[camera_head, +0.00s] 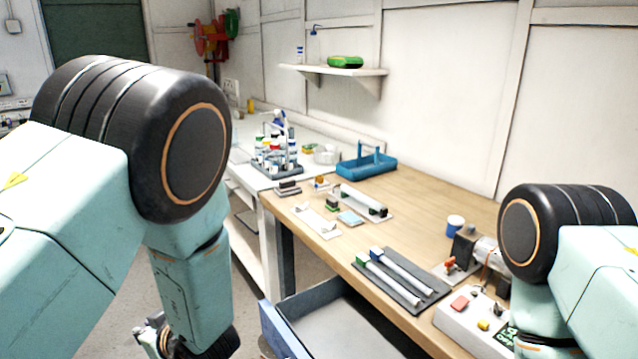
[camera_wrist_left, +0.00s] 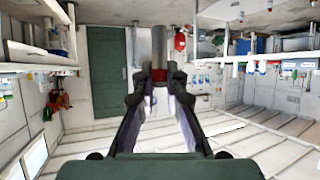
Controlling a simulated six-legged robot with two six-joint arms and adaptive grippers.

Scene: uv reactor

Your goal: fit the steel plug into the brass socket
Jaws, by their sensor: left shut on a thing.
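My left gripper (camera_wrist_left: 160,82) is shut on a dark grey cylinder (camera_wrist_left: 159,46) with a red band near the fingertips. The cylinder may be the steel plug; its far end points away from the gripper. In the head view, part of my left gripper (camera_head: 150,337) shows low at the left, off the bench, and its grip is hidden there. I cannot pick out the brass socket for certain in either view. My right arm comes in at the right of the head view, but its gripper is out of frame.
The wooden bench (camera_head: 425,212) holds a dark mat (camera_head: 408,290) with two white tubes, a white plate (camera_head: 316,221), a tube assembly (camera_head: 362,200), a blue tray (camera_head: 366,167) and a control box (camera_head: 470,325). An open drawer (camera_head: 273,328) juts out below the front edge.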

